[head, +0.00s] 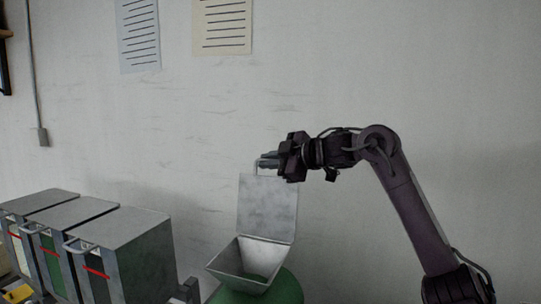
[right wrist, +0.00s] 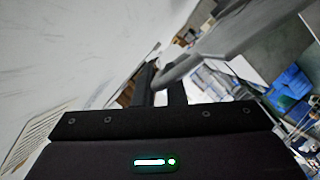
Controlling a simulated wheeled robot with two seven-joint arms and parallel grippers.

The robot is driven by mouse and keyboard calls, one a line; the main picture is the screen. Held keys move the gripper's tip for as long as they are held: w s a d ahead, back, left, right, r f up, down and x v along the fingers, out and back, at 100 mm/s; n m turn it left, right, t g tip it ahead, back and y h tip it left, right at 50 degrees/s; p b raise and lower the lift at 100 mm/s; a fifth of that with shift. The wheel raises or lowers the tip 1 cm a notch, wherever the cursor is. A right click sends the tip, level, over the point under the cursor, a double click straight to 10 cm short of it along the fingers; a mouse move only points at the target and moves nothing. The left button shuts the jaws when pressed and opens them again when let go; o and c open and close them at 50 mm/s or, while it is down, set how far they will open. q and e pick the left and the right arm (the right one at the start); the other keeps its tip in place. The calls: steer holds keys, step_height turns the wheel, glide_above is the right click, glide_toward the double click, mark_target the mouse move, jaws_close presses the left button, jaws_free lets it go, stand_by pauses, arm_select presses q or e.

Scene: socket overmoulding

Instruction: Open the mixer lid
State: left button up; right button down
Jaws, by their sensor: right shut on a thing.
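The mixer's grey metal lid (head: 267,207) stands upright at the back edge of the square hopper (head: 232,262). The hopper's mouth is uncovered and its sloped inner walls show, above the green mixer body (head: 285,290). My right gripper (head: 268,161) is at the lid's top edge, shut on the lid handle (head: 257,166). In the right wrist view the fingers (right wrist: 163,85) are around the curved grey handle (right wrist: 185,66), with the lid (right wrist: 245,32) beyond it. My left gripper is not in view.
Several grey metal bins (head: 135,238) with handles and red marks stand at the left. A wall with two paper sheets (head: 222,26) is behind the mixer. The space right of the mixer, under my right arm, looks clear.

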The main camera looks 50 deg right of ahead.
steer(key=shift+w+d+f, duration=0.15)
steer(key=shift+d+f, duration=0.05)
stand_by(0.4)
steer(key=c, duration=1.7)
jaws_free()
steer(key=shift+a, duration=0.1)
steer(key=shift+c, duration=0.2)
steer(key=shift+o, duration=1.1)
steer(key=shift+w, duration=0.2)
steer(key=shift+s, duration=0.1)
